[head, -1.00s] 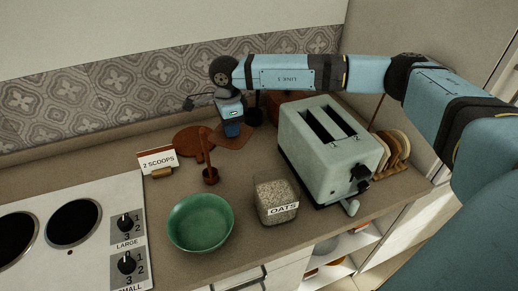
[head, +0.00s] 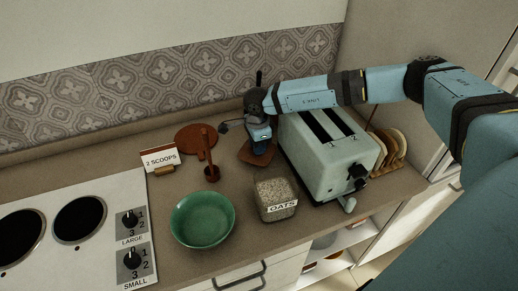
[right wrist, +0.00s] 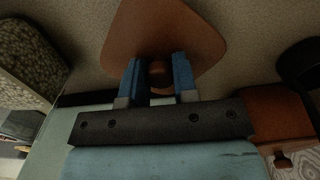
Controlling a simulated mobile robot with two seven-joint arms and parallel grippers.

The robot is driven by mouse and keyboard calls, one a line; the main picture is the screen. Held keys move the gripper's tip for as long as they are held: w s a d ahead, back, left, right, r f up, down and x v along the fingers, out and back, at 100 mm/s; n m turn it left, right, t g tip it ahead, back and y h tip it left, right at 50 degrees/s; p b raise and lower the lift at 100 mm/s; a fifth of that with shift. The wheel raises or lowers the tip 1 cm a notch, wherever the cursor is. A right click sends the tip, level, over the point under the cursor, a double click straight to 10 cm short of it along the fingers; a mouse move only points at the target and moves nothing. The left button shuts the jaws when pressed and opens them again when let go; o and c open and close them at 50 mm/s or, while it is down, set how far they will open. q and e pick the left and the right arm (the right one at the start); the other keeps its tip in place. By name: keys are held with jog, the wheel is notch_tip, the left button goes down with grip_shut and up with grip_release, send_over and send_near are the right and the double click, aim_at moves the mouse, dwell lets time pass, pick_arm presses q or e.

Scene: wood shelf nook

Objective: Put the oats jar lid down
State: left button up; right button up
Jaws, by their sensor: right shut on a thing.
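The oats jar lid (head: 256,156) is a brown, rounded-square plate at the back of the counter, left of the toaster. It also shows in the right wrist view (right wrist: 165,28), with its round knob (right wrist: 158,72) between the fingers. My right gripper (head: 260,142) is shut on that knob, above the lid. The lid looks low over the counter, but I cannot tell whether it touches. The oats jar (head: 275,192) stands open in front of it, full of oats. My left gripper is not in view.
A pale green toaster (head: 327,160) stands right of the lid. To the left are a round brown board (head: 194,137), a wooden scoop (head: 211,170), a "2 scoops" card (head: 160,157) and a green bowl (head: 202,219). A terracotta box (right wrist: 278,112) shows in the wrist view.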

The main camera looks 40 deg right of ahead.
jog(key=shift+f, duration=0.7)
jog(key=shift+d+f+p, duration=0.15)
jog(key=shift+f+p, duration=0.15)
jog(key=shift+p, duration=0.1)
jog(key=shift+s+f, duration=0.1)
jog(key=shift+f, duration=0.3)
jog(key=o, duration=0.9)
jog(key=shift+r, duration=0.65)
notch_tip(320, 180, up, 11)
jog(key=shift+r+b, duration=0.1)
jog(key=shift+b, duration=0.95)
